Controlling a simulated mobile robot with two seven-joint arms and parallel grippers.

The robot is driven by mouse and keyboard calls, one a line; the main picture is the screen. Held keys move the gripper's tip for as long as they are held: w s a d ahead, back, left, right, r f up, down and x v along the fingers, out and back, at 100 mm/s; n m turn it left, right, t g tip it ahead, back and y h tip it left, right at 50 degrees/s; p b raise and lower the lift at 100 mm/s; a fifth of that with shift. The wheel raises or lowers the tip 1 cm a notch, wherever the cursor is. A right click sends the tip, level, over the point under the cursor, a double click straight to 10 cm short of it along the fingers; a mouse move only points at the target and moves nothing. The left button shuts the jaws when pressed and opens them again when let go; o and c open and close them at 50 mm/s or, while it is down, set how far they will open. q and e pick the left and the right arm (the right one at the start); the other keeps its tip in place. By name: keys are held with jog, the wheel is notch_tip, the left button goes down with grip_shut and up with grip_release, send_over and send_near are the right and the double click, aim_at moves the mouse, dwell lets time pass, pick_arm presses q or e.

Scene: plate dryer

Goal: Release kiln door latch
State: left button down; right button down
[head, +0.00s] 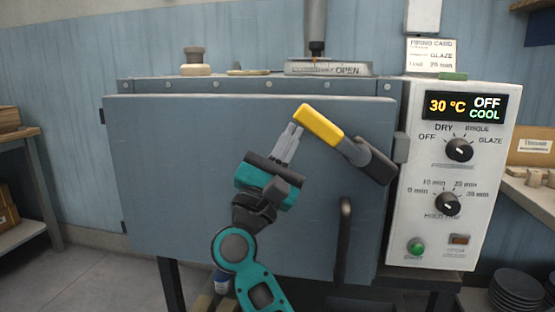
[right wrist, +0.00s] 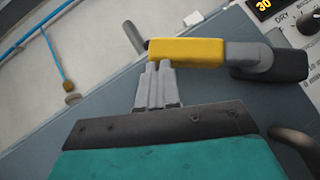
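The grey kiln door (head: 165,170) fills the middle of the head view and looks closed. Its latch has a yellow grip (head: 320,125) on a grey lever that runs down right to a dark pivot block (head: 378,167). The right wrist view also shows the yellow grip (right wrist: 185,51). My right gripper (head: 294,127) has its fingers together with nothing seen between them. Its tips are at the left end of the grip in the head view and just below it in the right wrist view (right wrist: 160,66). Contact cannot be told. My left gripper is not in view.
A dark vertical door handle (head: 344,240) stands out below the latch. The control panel (head: 455,210) is right of the door and reads 30 °C, OFF, COOL. Shelves stand at both sides. The door's left half is clear.

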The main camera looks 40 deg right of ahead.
aim_at(306, 110)
jog(key=r, duration=0.2)
jog(key=shift+s+d+r, duration=0.35)
jog(key=shift+d, duration=0.05)
jog(key=m+g, duration=0.1)
jog(key=r+m+g, duration=0.1)
jog(key=shift+s+d+m, duration=0.2)
jog(key=shift+m, duration=0.2)
jog(key=shift+s+d+r, duration=0.25)
jog(key=shift+s+r, duration=0.05)
jog(key=shift+r, duration=0.2)
jog(key=shift+s+r, duration=0.1)
jog(key=shift+r, duration=0.05)
jog(key=shift+r+g, duration=0.2)
jog(key=shift+g, duration=0.1)
jog(key=shift+f, duration=0.1)
